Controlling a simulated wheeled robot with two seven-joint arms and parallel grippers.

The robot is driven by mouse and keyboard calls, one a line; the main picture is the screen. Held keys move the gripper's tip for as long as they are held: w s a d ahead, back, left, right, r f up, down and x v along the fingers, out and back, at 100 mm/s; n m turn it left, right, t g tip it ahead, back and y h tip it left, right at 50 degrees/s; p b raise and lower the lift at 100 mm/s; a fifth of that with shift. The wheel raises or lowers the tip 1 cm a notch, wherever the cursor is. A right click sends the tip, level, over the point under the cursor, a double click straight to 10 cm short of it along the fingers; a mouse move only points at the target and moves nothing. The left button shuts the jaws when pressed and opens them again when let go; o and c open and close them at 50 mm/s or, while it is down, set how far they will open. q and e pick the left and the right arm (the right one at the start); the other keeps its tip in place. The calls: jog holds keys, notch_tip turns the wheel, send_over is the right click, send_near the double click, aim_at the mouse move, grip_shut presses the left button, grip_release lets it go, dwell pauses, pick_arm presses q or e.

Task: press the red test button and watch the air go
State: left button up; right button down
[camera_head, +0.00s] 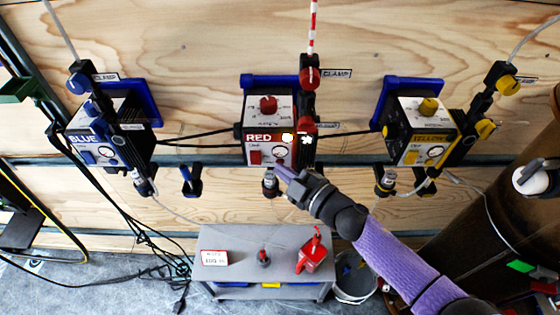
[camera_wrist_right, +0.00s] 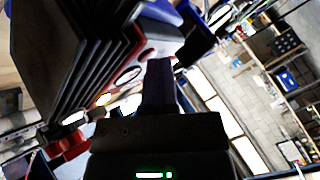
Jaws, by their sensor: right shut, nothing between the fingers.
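The RED unit (camera_head: 268,137) is mounted on the plywood wall in the middle of the head view. It has a red knob (camera_head: 268,104) on top, and a small red square (camera_head: 255,157) and a round gauge (camera_head: 281,152) on its front. I cannot tell for certain which red part is the test button. My right gripper (camera_head: 282,173) is shut and empty, its tips just below the gauge. In the right wrist view, the purple fingers (camera_wrist_right: 159,85) lie close to the unit's front face; contact is unclear. My left gripper is not in view.
The BLUE unit (camera_head: 98,150) is to the left and the YELLOW unit (camera_head: 420,140) to the right. Cables hang at left; a brown cylinder (camera_head: 500,200) stands at right.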

jog(key=shift+s+p, duration=0.3)
jog(key=shift+s, duration=0.45)
jog(key=s+p, duration=0.2)
jog(key=s, duration=0.3)
dwell(0.6)
